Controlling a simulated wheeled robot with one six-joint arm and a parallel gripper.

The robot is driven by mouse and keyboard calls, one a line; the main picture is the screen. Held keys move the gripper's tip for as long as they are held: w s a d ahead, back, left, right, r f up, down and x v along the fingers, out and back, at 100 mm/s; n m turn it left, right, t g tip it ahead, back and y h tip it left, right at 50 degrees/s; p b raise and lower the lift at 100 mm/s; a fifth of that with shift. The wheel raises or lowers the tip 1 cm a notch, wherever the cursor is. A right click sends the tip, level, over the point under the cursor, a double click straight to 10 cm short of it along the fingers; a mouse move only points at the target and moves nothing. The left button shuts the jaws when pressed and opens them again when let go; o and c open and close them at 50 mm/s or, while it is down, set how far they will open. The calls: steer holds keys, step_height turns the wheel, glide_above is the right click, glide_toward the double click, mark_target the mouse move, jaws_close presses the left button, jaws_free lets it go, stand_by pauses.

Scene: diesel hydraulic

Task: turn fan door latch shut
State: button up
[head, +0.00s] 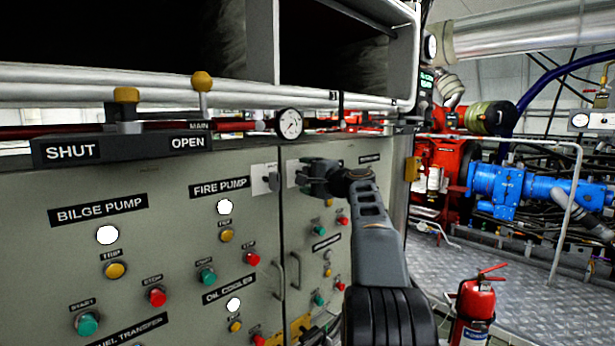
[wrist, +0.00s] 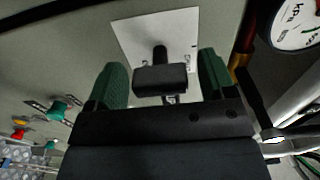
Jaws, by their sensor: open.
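In the wrist view a dark T-shaped latch handle (wrist: 160,78) stands out from a white plate (wrist: 126,32) on the grey cabinet face. The plate's lettering is too small to read. My gripper (wrist: 162,82) is open, with one green-padded finger on each side of the handle and visible gaps between. In the head view my gripper (head: 304,176) is at the cabinet front, right of the door seam. It partly covers a pale plate (head: 293,168) there, and the handle is hidden behind it. Another pale plate with a small lever (head: 265,179) sits just left of the seam.
A pressure gauge (head: 289,123) and red pipe (head: 240,127) run above the panel, close to my gripper. Door handles (head: 295,270) and several push buttons (head: 207,277) stick out below. A fire extinguisher (head: 474,305) stands on the open floor at right.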

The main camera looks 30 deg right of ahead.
steer(key=s+d, duration=0.2)
steer(key=s, duration=1.1)
steer(key=shift+s+d+b, duration=0.2)
steer(key=shift+s+b, duration=0.1)
steer(key=shift+b, duration=0.15)
steer(key=s+d+b, duration=0.1)
steer(key=s, duration=0.7)
steer(key=shift+d+b, duration=0.25)
steer(key=shift+b, duration=0.15)
steer(key=shift+w, duration=0.1)
